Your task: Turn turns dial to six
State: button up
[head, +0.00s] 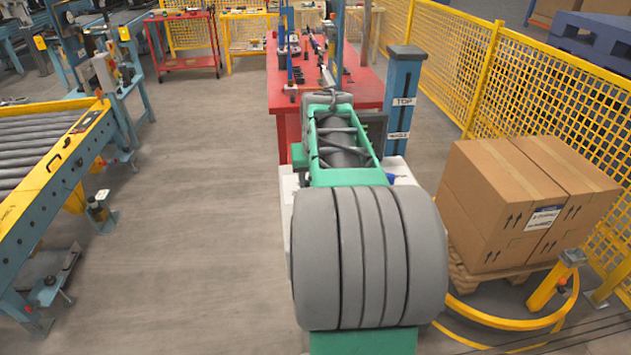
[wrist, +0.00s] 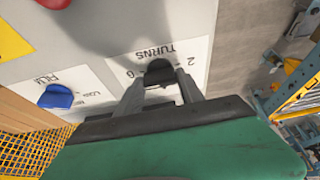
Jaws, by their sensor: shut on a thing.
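The turns dial (wrist: 157,71) is a dark knob on a white label marked TURNS, with a 2 and a 6 in sight, in the wrist view. My gripper (wrist: 160,83) is shut on the dial, one grey finger on each side of it. The fingers and a shadow hide part of the knob, so I cannot tell which number it points to. In the head view my arm hides the gripper and dial; only edges of a white housing (head: 287,205) show beside the arm.
A blue knob (wrist: 57,96) on a FILM label sits left of the dial, with a red part (wrist: 54,3) above. In the head view, cartons (head: 520,200) on a pallet and yellow fencing (head: 545,95) stand right; a roller conveyor (head: 45,150) stands left. Floor between is clear.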

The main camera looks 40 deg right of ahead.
dwell(0.5)
jog(key=o, duration=1.4)
jog(key=shift+r, duration=0.15)
jog(key=v, duration=0.7)
jog(key=shift+s+a+r, duration=0.15)
jog(key=shift+s+r, duration=0.1)
